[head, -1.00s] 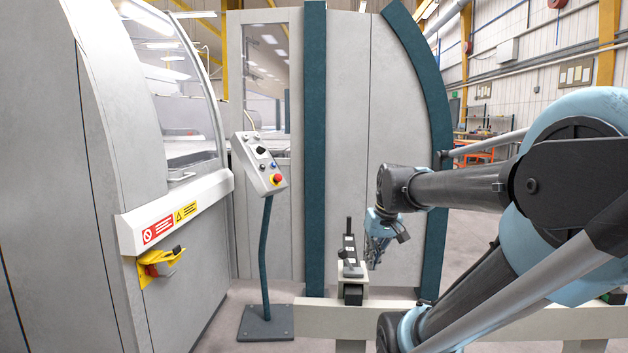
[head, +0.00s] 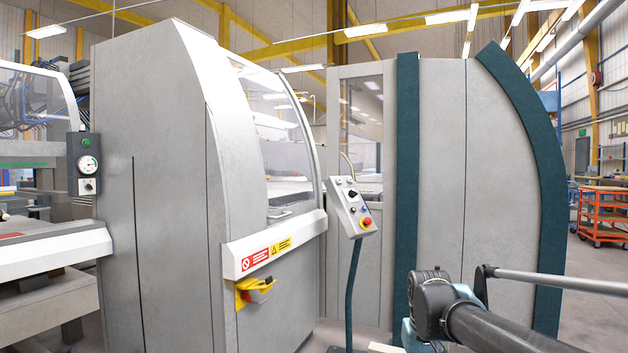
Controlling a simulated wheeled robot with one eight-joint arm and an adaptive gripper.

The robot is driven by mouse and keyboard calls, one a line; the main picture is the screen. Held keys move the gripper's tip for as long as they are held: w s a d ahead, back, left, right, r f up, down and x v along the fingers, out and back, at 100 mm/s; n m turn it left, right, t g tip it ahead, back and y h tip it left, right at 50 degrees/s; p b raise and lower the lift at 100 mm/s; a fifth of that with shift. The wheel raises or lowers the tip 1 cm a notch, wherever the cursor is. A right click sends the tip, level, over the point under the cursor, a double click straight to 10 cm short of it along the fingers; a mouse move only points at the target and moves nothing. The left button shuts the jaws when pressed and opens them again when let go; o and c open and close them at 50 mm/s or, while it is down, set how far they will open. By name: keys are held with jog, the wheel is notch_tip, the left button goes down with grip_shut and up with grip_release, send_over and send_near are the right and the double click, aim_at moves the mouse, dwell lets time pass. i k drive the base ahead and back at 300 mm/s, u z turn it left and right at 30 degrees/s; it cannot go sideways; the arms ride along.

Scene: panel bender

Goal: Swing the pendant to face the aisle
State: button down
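The pendant (head: 353,208) is a light grey control box on a curved dark teal post (head: 352,285). It carries a red button on a yellow surround, a black knob and small coloured buttons. It stands beside the right end of the machine's white front rail, its face tilted up and turned toward the lower right of the picture. My arm shows at the lower right, to the right of the pendant and apart from it. My gripper's fingers are below the frame edge or hidden, so I cannot see them. The post's foot is mostly cut off by the bottom edge.
The grey machine housing (head: 165,150) fills the left, with a white rail (head: 275,245) bearing warning labels and a yellow bracket (head: 256,291) below. A teal-edged grey cabinet (head: 437,160) stands behind the pendant. An orange cart (head: 603,215) stands far right, with open floor before it.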

aim_at(352, 213)
jog(key=u, duration=2)
jog(key=i, duration=2.1)
jog(key=z, duration=2.65)
